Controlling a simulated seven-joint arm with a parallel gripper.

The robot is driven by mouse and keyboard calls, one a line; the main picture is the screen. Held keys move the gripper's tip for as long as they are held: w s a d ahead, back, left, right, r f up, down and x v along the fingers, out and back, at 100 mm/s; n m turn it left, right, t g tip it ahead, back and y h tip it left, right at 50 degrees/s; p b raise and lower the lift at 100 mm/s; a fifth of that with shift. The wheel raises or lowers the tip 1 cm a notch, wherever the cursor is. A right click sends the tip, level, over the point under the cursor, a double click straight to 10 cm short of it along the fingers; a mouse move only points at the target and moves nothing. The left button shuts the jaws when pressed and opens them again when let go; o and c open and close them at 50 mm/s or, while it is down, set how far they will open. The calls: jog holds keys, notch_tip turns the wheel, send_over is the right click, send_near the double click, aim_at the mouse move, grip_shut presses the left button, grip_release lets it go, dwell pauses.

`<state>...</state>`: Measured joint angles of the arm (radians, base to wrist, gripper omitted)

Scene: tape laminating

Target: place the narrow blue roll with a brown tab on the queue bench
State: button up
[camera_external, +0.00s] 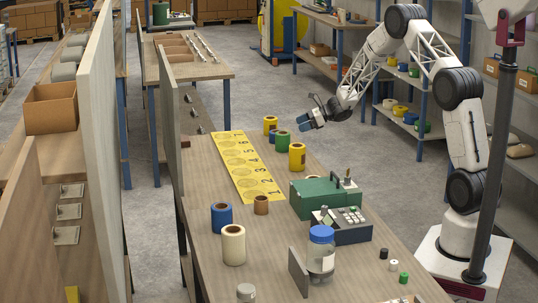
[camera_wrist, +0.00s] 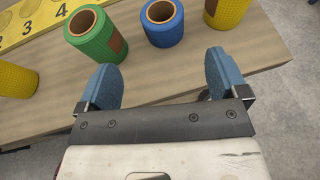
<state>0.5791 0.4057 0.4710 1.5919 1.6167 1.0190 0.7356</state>
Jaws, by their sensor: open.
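A blue roll (camera_wrist: 162,24) with a brown core stands upright on the wooden bench (camera_external: 205,175). In the wrist view it is ahead of my gripper (camera_wrist: 160,72), roughly in line with the gap between its blue fingers, and apart from them. No brown tab shows on its visible side. In the external view this blue roll (camera_external: 273,136) is partly hidden behind a green roll. My gripper (camera_external: 306,122) is open and empty, to the right of the rolls. A larger blue roll (camera_external: 221,217) stands nearer the camera. A yellow strip (camera_external: 245,165) with numbered circles lies on the bench.
The green roll (camera_wrist: 95,38) with a brown tab stands close to the left finger. Yellow rolls stand on both sides (camera_wrist: 228,10) (camera_wrist: 15,80). A green case (camera_external: 322,197), a keypad device (camera_external: 342,225), a jar (camera_external: 321,255) and a cream roll (camera_external: 233,245) occupy the near bench.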

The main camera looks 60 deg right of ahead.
jog(key=s+a+r+n+g, duration=0.3)
jog(key=s+a+r+n, duration=0.3)
jog(key=a, duration=0.4)
jog(key=s+a+r+n+g, duration=0.2)
jog(key=s+a+r+n, duration=0.2)
jog(key=s+a+r, duration=0.45)
jog(key=s+a+r+n+g, duration=0.3)
jog(key=s+a+r+n, duration=0.3)
jog(key=a, duration=0.4)
jog(key=s+a+r+n+h, duration=0.1)
jog(key=s+a+n+h, duration=0.1)
jog(key=s, duration=0.9)
jog(key=s+a+r+n+h, duration=0.2)
jog(key=s+n, duration=0.4)
jog(key=s, duration=0.6)
jog(key=s+a+r+n+h, duration=0.1)
jog(key=s+a+n+h, duration=0.2)
jog(key=s, duration=0.8)
jog(key=shift+s+a+r+n+g+h, duration=0.3)
jog(key=shift+s+a+r+n, duration=0.1)
jog(key=shift+a+n, duration=0.5)
